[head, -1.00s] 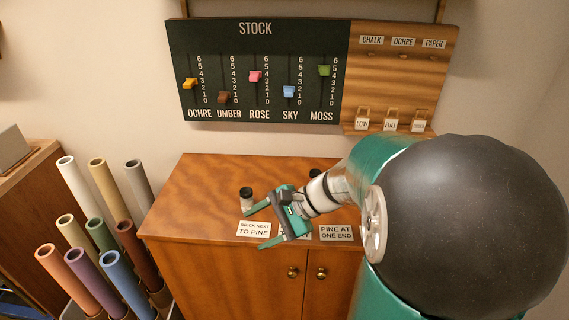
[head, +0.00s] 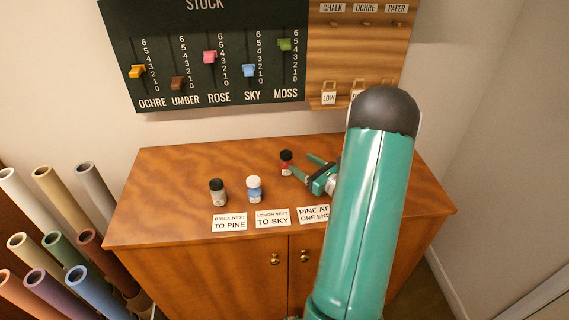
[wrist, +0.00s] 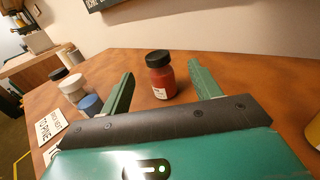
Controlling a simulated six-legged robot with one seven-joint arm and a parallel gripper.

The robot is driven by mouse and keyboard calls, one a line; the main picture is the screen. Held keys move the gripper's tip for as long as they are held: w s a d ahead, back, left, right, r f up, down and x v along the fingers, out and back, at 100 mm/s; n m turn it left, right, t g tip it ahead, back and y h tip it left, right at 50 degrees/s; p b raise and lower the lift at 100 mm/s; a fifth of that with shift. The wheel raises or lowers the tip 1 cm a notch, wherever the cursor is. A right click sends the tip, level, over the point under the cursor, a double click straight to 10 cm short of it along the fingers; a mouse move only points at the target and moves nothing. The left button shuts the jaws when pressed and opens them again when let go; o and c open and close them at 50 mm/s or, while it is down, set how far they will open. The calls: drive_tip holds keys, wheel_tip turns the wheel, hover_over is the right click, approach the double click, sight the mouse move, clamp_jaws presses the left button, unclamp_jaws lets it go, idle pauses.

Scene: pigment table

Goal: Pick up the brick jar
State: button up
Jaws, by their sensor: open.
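The brick jar (head: 286,162) is a small red jar with a black lid, upright toward the back of the cabinet top. In the wrist view the brick jar (wrist: 161,76) stands between and just beyond my two fingertips, with a white label low on its front. My gripper (head: 311,168) is open and empty, to the right of the jar in the head view, with its fingers pointing left toward it. It also shows in the wrist view (wrist: 160,74). I cannot tell whether a finger touches the jar.
A grey jar with a black lid (head: 218,192) and a blue jar with a white lid (head: 254,189) stand left of my gripper. Note cards (head: 273,218) lie along the front edge. A yellow thing (wrist: 313,130) shows at the wrist view's right edge. Colored tubes (head: 47,187) stand at left.

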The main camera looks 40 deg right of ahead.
sight(282, 153)
drive_tip(key=w, duration=0.4)
drive_tip(key=shift+a, duration=0.2)
drive_tip(key=w, duration=0.5)
drive_tip(key=shift+w+a+f, duration=0.2)
drive_tip(key=shift+w+f, duration=0.05)
drive_tip(key=shift+f, duration=0.05)
drive_tip(key=c, duration=1.1)
